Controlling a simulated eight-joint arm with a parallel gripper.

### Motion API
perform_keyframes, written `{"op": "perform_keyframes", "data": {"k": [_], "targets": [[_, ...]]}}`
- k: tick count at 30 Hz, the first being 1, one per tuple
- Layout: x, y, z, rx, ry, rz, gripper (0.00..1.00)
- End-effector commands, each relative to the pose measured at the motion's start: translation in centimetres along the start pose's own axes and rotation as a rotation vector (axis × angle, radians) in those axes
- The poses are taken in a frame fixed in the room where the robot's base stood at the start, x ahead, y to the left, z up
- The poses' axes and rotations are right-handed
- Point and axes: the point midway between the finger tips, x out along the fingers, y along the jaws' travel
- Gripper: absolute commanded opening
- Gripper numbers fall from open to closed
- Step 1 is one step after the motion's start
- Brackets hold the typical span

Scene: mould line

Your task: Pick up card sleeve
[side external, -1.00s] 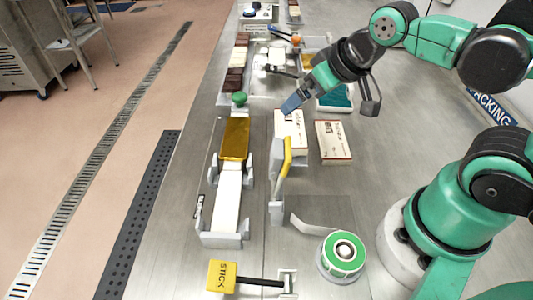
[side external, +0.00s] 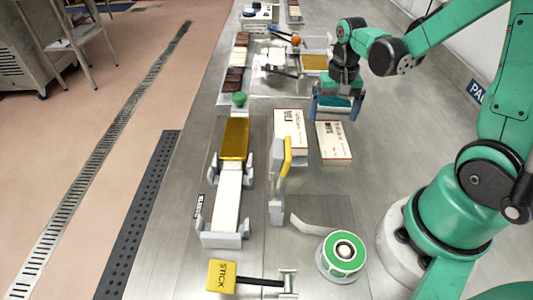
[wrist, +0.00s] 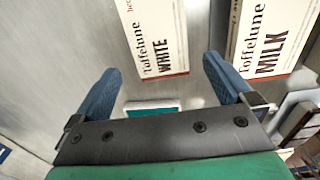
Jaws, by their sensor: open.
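Two white card sleeves with red edging lie side by side on the steel bench. The one lettered WHITE (side external: 334,141) is on the right in the side view and at the upper left in the wrist view (wrist: 153,35). The one lettered MILK (side external: 290,130) is left of it in the side view and at the upper right in the wrist view (wrist: 275,35). My gripper (side external: 337,112) is open and empty, pointing down above the bench just behind the WHITE sleeve.
A teal item (side external: 337,101) lies behind the sleeves, partly hidden by my gripper. A yellow handle (side external: 287,156) stands at the MILK sleeve's near end. A gold block (side external: 235,138) sits on a track at left.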

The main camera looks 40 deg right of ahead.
Motion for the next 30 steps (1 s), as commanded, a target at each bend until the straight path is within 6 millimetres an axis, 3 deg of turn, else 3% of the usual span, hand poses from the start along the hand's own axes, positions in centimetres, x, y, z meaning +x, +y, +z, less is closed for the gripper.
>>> {"op": "perform_keyframes", "data": {"k": [9,21,23,29,30], "targets": [[3.4,-0.1,0.0,-0.003,0.002,-0.001,1.0],[4.1,0.0,0.0,-0.004,0.003,-0.002,1.0],[4.1,0.0,0.0,-0.004,0.003,-0.002,0.89],[4.1,0.0,0.0,-0.004,0.003,-0.002,0.32],[4.1,0.0,0.0,-0.004,0.003,-0.002,0.29]]}}
